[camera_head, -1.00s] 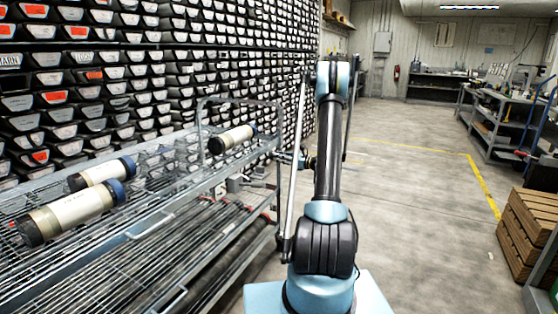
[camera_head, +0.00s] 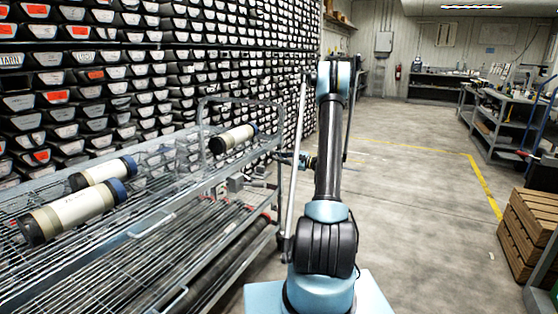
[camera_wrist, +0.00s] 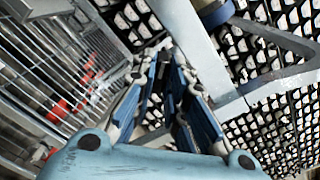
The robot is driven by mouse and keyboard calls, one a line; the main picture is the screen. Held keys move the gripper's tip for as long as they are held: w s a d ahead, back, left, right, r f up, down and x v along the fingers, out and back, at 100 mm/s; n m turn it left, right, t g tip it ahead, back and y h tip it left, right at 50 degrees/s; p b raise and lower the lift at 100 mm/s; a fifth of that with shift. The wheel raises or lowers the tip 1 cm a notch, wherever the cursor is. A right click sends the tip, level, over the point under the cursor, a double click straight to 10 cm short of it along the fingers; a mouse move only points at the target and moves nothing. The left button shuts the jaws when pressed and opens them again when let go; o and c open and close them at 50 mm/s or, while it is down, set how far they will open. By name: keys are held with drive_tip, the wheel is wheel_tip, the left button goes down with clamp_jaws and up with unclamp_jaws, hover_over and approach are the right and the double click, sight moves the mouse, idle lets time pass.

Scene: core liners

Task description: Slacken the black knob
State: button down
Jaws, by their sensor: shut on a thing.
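My gripper (camera_head: 290,160) is at the right end of the wire rack, partly behind my arm in the head view. In the wrist view my gripper (camera_wrist: 168,75) has its two blue-padded fingers close together beside the rack's grey metal frame. It is shut on a small dark thing, the black knob, between the fingers. The knob is mostly hidden by the pads, and its shape is not clear. In the head view the knob is too small and too covered to make out.
The wire rack (camera_head: 150,224) carries three pale core liners with blue ends, one of them (camera_head: 233,138) near my gripper. Long dark tubes lie on its lower shelf. A wall of core trays (camera_head: 90,75) stands behind. Wooden crates (camera_head: 527,232) stand at right; the floor between is clear.

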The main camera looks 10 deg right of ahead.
drive_tip(key=n, duration=1)
drive_tip(key=shift+d+f, duration=0.1)
drive_tip(key=shift+f, duration=0.1)
drive_tip(key=shift+n, duration=0.3)
drive_tip(key=c, duration=1.6)
unclamp_jaws()
drive_tip(key=v, duration=1.2)
